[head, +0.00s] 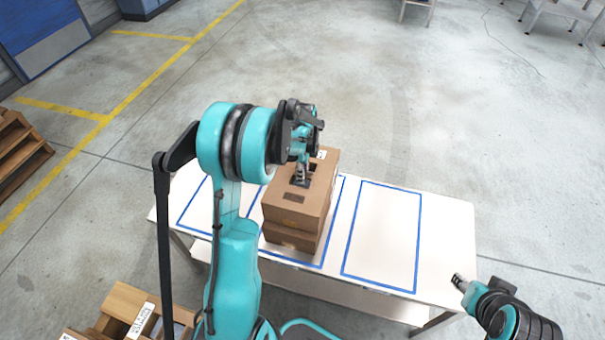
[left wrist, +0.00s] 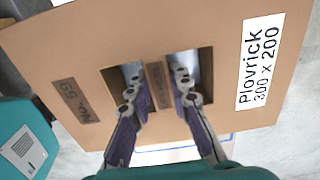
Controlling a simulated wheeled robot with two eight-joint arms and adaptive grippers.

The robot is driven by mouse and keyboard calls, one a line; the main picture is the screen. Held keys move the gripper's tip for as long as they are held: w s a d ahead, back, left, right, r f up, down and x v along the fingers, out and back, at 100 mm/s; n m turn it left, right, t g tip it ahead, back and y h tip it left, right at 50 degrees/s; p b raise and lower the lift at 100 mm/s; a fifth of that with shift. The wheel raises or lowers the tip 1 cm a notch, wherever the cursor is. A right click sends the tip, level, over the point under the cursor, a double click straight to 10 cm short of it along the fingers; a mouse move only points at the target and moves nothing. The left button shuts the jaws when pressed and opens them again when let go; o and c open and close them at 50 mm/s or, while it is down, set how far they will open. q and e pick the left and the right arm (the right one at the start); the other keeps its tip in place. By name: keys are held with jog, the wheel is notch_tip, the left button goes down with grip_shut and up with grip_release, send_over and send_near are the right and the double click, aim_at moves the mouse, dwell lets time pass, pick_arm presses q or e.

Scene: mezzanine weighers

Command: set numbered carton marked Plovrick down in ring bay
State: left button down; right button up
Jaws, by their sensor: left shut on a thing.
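The Plovrick carton (head: 285,210) is brown cardboard. In the left wrist view its top (left wrist: 230,40) shows a white "Plovrick 300 x 200" label, a dark number label and two slots. My left gripper (left wrist: 160,90) has a finger in each slot and is shut on the strip between them; it also shows in the head view (head: 301,180). A brown box-like part (head: 290,239) shows directly below the carton; I cannot tell if it is a separate box. It stands over the middle blue-outlined bay. My right gripper (head: 459,281) is at the table's right front corner, its opening unclear.
The white table (head: 450,235) has blue-outlined bays. The right bay (head: 385,235) is empty; the left one (head: 195,205) is partly hidden by my left arm. No ring mark is readable. Wooden crates (head: 128,308) stand at the lower left. Open floor lies behind the table.

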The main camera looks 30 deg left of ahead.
pick_arm(q)
jog(key=shift+f, duration=0.2)
jog(key=c, duration=1.3)
grip_release()
jog(key=shift+r, duration=0.1)
